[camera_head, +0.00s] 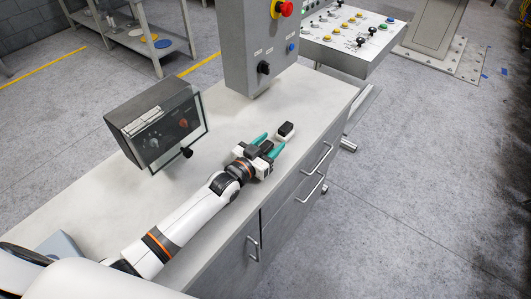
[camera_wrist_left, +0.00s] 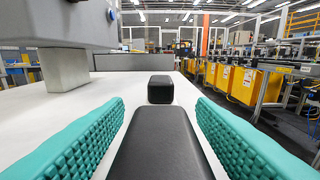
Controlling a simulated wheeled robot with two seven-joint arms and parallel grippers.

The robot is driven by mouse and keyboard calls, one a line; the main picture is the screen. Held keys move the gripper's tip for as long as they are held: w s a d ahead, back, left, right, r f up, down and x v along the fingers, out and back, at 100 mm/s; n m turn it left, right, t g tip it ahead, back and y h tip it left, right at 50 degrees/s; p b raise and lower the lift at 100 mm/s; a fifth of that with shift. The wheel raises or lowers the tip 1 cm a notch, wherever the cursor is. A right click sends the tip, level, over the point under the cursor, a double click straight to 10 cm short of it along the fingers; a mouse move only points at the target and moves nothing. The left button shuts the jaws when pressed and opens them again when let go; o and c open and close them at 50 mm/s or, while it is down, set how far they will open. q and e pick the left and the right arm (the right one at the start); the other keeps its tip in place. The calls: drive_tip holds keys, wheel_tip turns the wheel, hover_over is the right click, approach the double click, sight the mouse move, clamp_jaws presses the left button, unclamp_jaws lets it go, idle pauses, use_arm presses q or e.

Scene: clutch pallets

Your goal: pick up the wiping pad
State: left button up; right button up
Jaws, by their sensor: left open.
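The wiping pad (camera_head: 286,130) is a small block with a black top and a pale lower part. It lies on the grey-white bench top near its right edge. In the left wrist view the pad (camera_wrist_left: 160,89) is straight ahead, centred between the fingers and beyond their tips. My left gripper (camera_head: 275,139) is open, with teal ribbed fingers apart and nothing between their tips. It is low over the bench, just short of the pad and pointing at it. The open fingers also frame the wrist view (camera_wrist_left: 161,106). My right gripper is not in view.
A dark box with a glass front (camera_head: 155,125) stands left of my arm. A grey control cabinet (camera_head: 250,45) with a red button rises behind the pad. The bench top (camera_head: 325,95) around the pad is clear. Drawers with handles (camera_head: 310,185) are below the right edge.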

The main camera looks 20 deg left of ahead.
use_arm(q)
drive_tip(key=shift+c, duration=0.3)
drive_tip(key=c, duration=1)
drive_tip(key=shift+r, duration=0.15)
